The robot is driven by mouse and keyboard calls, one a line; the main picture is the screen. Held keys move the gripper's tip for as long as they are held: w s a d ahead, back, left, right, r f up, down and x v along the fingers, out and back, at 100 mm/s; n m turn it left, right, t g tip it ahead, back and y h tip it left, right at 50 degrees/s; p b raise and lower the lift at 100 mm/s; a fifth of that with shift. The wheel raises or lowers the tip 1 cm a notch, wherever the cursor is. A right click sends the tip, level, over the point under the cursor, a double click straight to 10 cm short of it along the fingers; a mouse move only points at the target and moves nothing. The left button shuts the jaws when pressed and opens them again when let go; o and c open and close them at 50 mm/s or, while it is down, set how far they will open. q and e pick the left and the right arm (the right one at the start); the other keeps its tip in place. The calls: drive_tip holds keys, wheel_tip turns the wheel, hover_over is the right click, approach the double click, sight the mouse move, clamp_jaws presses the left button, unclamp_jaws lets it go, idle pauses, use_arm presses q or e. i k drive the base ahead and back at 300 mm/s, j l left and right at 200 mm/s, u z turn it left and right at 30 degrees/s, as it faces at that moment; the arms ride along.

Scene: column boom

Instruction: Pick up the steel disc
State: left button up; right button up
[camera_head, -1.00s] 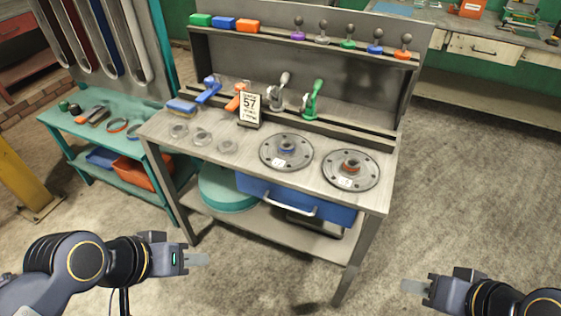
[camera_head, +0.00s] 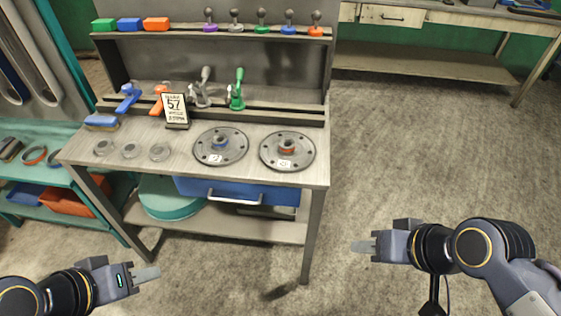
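Two round grey metal discs with bolt holes lie flat on the workbench top (camera_head: 82,146). The left disc (camera_head: 207,157) has a blue centre and a white label. The right disc (camera_head: 301,158) has an orange centre and a white label. I cannot tell which is the steel disc; several small grey rings (camera_head: 129,150) also lie to their left. My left gripper (camera_head: 146,275) is low at the left, in front of the bench and apart from it. My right gripper (camera_head: 363,247) is right of the bench, over the floor. Both look empty; their finger gaps cannot be made out.
Green (camera_head: 237,91) and grey clamp-like tools stand at the back. A blue drawer (camera_head: 237,188) sits under the top. A teal bench (camera_head: 60,132) adjoins at left. Floor to the right is clear.

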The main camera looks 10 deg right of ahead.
sight(282, 151)
drive_tip(key=i+j, duration=0.15)
drive_tip(key=j, duration=0.2)
drive_tip(key=i+j, duration=0.15)
drive_tip(key=j, duration=0.2)
drive_tip(key=i+j, duration=0.1)
drive_tip(key=j, duration=0.3)
